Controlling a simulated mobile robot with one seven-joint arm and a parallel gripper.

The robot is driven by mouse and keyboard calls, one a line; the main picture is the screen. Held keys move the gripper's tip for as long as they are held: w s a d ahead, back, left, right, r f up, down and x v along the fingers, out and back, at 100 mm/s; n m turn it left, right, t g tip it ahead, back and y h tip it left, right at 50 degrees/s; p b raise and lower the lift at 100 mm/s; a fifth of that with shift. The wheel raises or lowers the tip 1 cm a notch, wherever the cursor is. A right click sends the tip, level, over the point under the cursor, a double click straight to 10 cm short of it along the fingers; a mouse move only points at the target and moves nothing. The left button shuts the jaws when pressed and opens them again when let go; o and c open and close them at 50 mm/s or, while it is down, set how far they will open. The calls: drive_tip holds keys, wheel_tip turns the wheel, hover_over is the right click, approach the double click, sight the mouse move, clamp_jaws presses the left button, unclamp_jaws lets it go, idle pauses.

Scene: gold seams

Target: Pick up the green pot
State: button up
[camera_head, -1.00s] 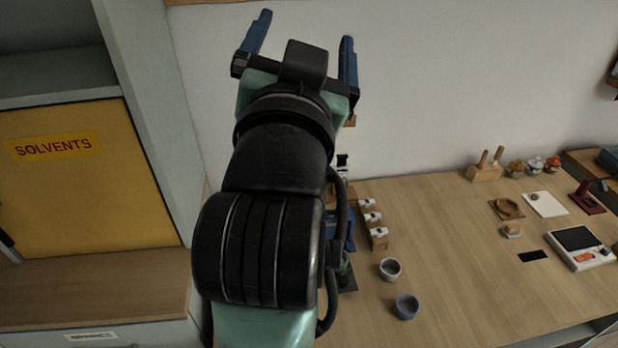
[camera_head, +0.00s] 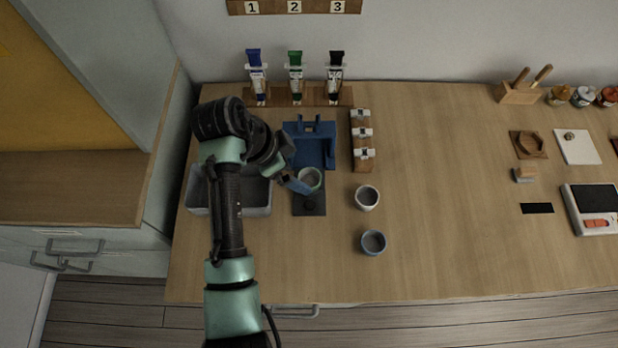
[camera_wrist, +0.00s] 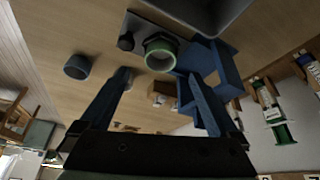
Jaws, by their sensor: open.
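The green pot, a small grey cup with a green rim (camera_head: 310,178), stands upright on a dark plate (camera_head: 302,208) in front of a blue fixture (camera_head: 315,150). In the wrist view the pot (camera_wrist: 160,54) appears just beyond and between my blue fingertips. My gripper (camera_head: 297,184) is open and low over the table, close beside the pot on its left in the head view; I cannot tell whether a finger touches it. My gripper (camera_wrist: 157,80) shows both fingers apart with nothing held.
A white cup (camera_head: 367,197) and a blue-grey cup (camera_head: 373,242) stand to the right. A grey bin (camera_head: 258,197) is left, partly behind my arm. A wooden block with white clips (camera_head: 362,140) and a rack of coloured tubes (camera_head: 295,75) are behind.

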sight(315, 181)
drive_tip(key=shift+p+x, duration=0.3)
drive_tip(key=shift+x, duration=2.85)
drive_tip(key=shift+w, duration=0.1)
drive_tip(key=shift+c, duration=0.3)
drive_tip(key=shift+r, duration=0.1)
drive_tip(key=c, duration=1.4)
